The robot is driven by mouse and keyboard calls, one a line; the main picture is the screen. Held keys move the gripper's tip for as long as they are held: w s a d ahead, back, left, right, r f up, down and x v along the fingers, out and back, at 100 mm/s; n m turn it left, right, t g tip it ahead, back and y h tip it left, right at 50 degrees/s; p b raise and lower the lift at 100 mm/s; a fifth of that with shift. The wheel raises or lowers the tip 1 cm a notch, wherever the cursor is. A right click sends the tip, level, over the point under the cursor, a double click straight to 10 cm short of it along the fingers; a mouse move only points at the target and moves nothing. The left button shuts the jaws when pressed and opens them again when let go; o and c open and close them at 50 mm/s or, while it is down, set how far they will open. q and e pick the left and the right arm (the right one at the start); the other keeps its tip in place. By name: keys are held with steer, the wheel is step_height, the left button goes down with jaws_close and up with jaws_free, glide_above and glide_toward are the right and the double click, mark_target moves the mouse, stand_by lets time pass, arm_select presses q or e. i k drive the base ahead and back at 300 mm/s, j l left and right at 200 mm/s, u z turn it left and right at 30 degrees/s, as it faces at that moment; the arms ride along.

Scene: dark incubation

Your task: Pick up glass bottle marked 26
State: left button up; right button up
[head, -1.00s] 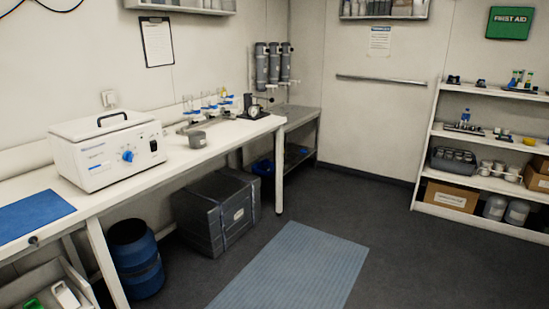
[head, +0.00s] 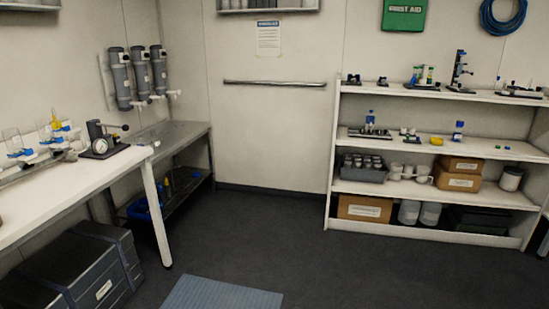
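I cannot make out a glass bottle marked 26, as no number is readable at this distance. A grey crate (head: 362,170) on the shelf below holds several round-topped containers whose markings I cannot read. Neither of my grippers shows in the head view.
A white workbench (head: 70,185) with a gauge device (head: 101,142) runs along the left, with a dark case (head: 75,270) below. A grey side table (head: 180,135) stands in the corner. Dark floor (head: 270,240) lies open before the shelves, with a blue mat (head: 220,294) at the bottom.

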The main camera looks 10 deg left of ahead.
mark_target(154, 141)
steer(key=i+u, duration=0.15)
steer(key=i, duration=0.3)
steer(key=i+l+u, duration=0.1)
steer(key=i, duration=0.4)
steer(key=i+l+u, duration=0.15)
steer(key=i, duration=0.3)
steer(key=i+l+u, duration=0.1)
steer(key=i, duration=0.35)
steer(key=i+l+u, duration=0.25)
steer(key=i+u, duration=0.2)
steer(key=i+l+u, duration=0.6)
steer(key=l+u, duration=0.25)
